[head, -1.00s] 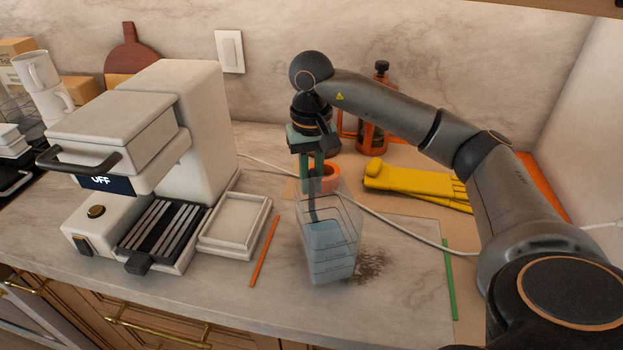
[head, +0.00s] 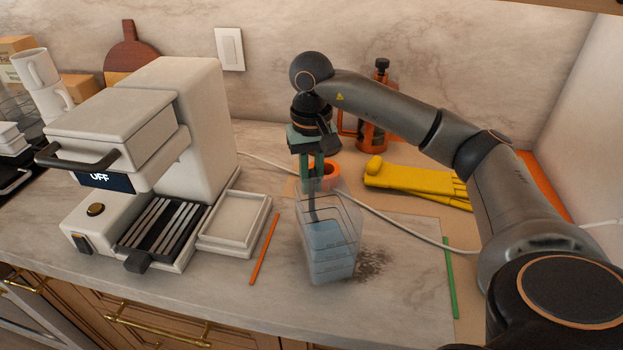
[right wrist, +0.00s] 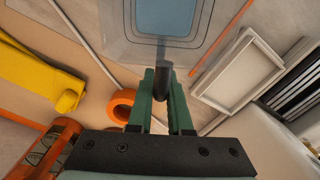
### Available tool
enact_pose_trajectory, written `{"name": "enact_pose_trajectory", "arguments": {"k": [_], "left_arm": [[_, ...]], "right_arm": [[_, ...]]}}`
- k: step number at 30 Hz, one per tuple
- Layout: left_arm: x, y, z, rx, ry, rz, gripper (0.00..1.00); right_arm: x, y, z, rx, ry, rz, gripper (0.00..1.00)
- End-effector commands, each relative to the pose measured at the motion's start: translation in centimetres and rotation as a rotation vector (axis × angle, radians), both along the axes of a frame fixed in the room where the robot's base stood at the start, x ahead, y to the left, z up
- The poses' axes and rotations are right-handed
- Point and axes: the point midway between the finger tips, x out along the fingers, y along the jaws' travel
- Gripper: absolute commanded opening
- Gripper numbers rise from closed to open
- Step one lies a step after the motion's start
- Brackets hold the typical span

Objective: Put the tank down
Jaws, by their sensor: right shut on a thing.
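The clear tank (head: 332,250) with blue water and measuring marks stands upright over the marble counter, between the orange stick and the dark speckled patch. In the head view I cannot tell whether its base touches the counter. My right gripper (head: 312,180) points down from above and is shut on the tank's dark upright handle. The right wrist view shows the green fingers (right wrist: 161,90) closed around the handle, with the tank (right wrist: 170,25) and its water beyond. My left gripper is not in view.
A white coffee machine (head: 190,120) with a shallow white tray (head: 205,245) stands left. An orange stick (head: 264,250) and green stick (head: 449,275) flank the tank. Orange tape (head: 330,172), a white cable (head: 395,228), yellow gloves (head: 415,183) and a French press (head: 373,135) lie behind.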

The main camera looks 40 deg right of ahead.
Motion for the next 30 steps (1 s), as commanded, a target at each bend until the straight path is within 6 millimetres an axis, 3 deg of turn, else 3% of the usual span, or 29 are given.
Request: {"name": "enact_pose_trajectory", "arguments": {"k": [21,22,30], "left_arm": [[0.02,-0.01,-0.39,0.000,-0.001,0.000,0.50],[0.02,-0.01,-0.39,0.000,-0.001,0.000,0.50],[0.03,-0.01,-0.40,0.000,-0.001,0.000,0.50]], "right_arm": [[0.01,0.00,-0.51,0.000,-0.001,0.000,0.00],[0.01,0.00,-0.51,0.001,0.000,0.000,0.21],[-0.01,-0.01,-0.54,0.000,0.000,0.000,0.51]]}}
